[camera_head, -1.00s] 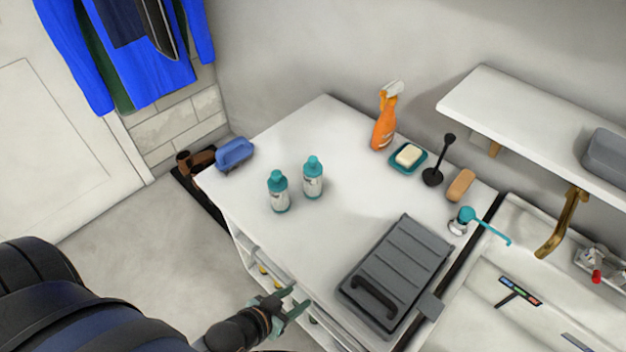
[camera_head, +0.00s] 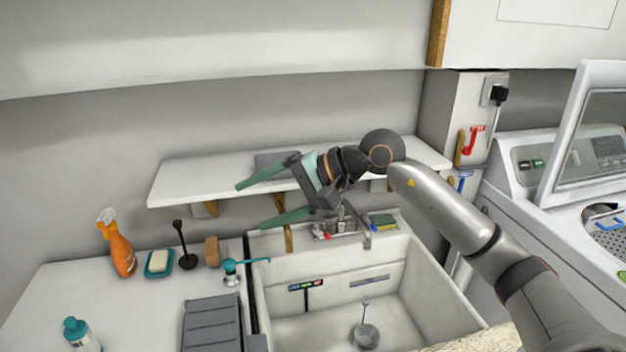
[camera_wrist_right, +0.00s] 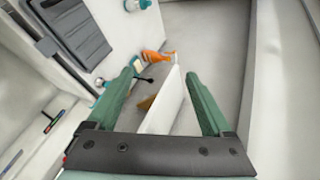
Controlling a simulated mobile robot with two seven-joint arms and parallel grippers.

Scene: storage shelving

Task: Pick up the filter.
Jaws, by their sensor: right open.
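A grey ridged panel with a frame (camera_head: 212,325) lies on the white counter at the lower left of the head view, partly cut off by the bottom edge. It also shows at the upper left of the right wrist view (camera_wrist_right: 78,32). It looks like the filter, though I cannot be certain. My right gripper (camera_head: 252,206) is open and empty in front of the wall shelf, above and beyond the panel. Its two green fingers are spread apart in the wrist view (camera_wrist_right: 160,74). My left gripper is not in view.
The white wall shelf (camera_head: 185,180) carries a grey box (camera_head: 275,159) behind my right gripper. A sink (camera_head: 430,295) and tap (camera_head: 342,222) lie below. An orange spray bottle (camera_head: 121,255), soap dish (camera_head: 158,264) and teal bottle (camera_head: 80,335) stand on the counter.

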